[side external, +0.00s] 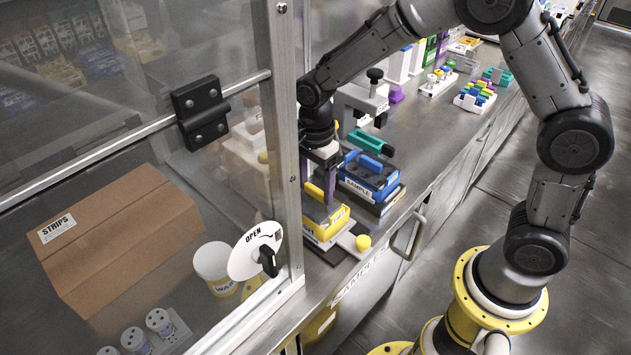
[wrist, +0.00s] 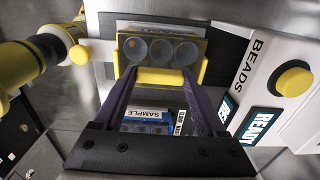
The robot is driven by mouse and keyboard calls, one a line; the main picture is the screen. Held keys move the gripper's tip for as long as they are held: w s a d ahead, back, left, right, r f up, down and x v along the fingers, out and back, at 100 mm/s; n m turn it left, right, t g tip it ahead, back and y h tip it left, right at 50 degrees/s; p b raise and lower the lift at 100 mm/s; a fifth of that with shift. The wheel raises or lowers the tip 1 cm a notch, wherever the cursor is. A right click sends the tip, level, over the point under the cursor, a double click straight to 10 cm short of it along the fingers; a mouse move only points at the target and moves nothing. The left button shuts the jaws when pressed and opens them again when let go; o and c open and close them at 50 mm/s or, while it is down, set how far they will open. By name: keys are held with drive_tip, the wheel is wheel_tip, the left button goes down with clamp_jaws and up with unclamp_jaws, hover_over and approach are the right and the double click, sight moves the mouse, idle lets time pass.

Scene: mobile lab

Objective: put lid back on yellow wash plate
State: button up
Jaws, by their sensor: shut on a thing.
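My gripper (side external: 328,186) points down over the yellow wash plate (side external: 327,235), which stands on the bench near its front edge. Its purple fingers are shut on the yellow lid's raised handle (side external: 314,192). In the wrist view my gripper (wrist: 157,84) has its fingertips at the two ends of the yellow handle bar (wrist: 158,77). Beyond the bar, three grey round shapes (wrist: 160,48) show in a yellow-edged surface. The lid is at or just above the plate; I cannot tell whether it is fully seated.
A blue SAMPLE plate (side external: 369,179) stands just behind, close to my fingers. A yellow knob (side external: 363,243) sticks out in front. A white BEADS unit (wrist: 282,75) with a yellow button stands at right in the wrist view. A glass cabinet (side external: 298,130) is close at left.

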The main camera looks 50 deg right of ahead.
sight(316, 188)
drive_tip(key=shift+f, duration=0.95)
drive_tip(key=o, duration=1.3)
drive_tip(key=shift+c, duration=0.2)
wheel_tip(316, 188, up, 14)
